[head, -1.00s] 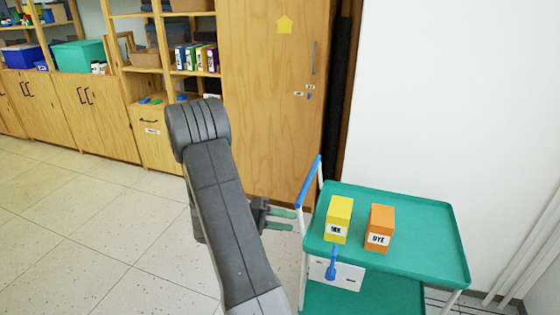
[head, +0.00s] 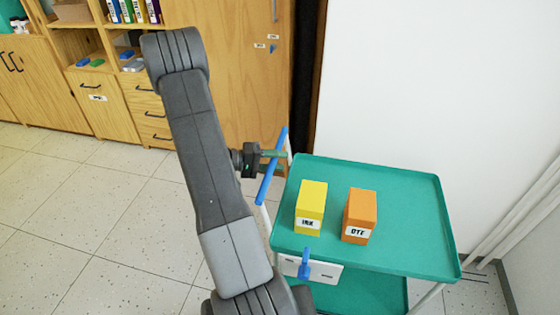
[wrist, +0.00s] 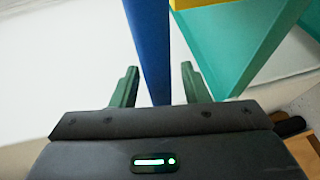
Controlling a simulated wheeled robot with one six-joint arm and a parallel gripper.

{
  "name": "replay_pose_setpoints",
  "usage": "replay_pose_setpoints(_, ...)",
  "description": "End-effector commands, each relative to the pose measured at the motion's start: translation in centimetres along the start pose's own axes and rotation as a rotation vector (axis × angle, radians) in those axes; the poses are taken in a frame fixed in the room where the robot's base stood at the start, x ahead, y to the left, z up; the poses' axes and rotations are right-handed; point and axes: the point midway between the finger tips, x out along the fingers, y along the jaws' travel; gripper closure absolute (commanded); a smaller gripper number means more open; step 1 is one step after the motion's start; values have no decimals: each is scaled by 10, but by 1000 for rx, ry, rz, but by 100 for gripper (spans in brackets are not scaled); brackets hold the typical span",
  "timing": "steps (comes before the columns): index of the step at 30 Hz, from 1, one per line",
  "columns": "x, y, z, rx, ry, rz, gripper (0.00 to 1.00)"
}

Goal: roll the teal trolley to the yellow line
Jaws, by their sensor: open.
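The teal trolley (head: 400,255) stands at the right in the head view, against the white wall. Its blue push handle (head: 266,185) rises at its left end on white posts. My gripper (head: 273,157) is open at the handle's upper half. In the wrist view the blue bar (wrist: 150,45) runs between the two green fingers (wrist: 160,88), and the jaws are not closed on it. A blue lever (head: 305,266) sits on a white plate on the trolley's front side. I see no yellow line on the floor.
A yellow INK box (head: 311,205) and an orange DYE box (head: 359,215) stand upright on the trolley's top tray. Wooden cabinets (head: 105,105) line the back. White pipes (head: 520,225) run along the wall at the right. The tiled floor (head: 80,200) at the left is clear.

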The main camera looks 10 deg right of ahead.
Motion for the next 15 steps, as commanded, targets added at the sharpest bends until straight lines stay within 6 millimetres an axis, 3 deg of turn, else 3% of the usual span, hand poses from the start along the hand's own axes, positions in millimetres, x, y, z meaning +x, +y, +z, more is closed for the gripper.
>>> replay_pose_setpoints(4,10,0,0,0,0,0,59)
replay_pose_setpoints(13,12,0,0,0,0,0,59)
replay_pose_setpoints(15,12,0,0,0,0,0,68)
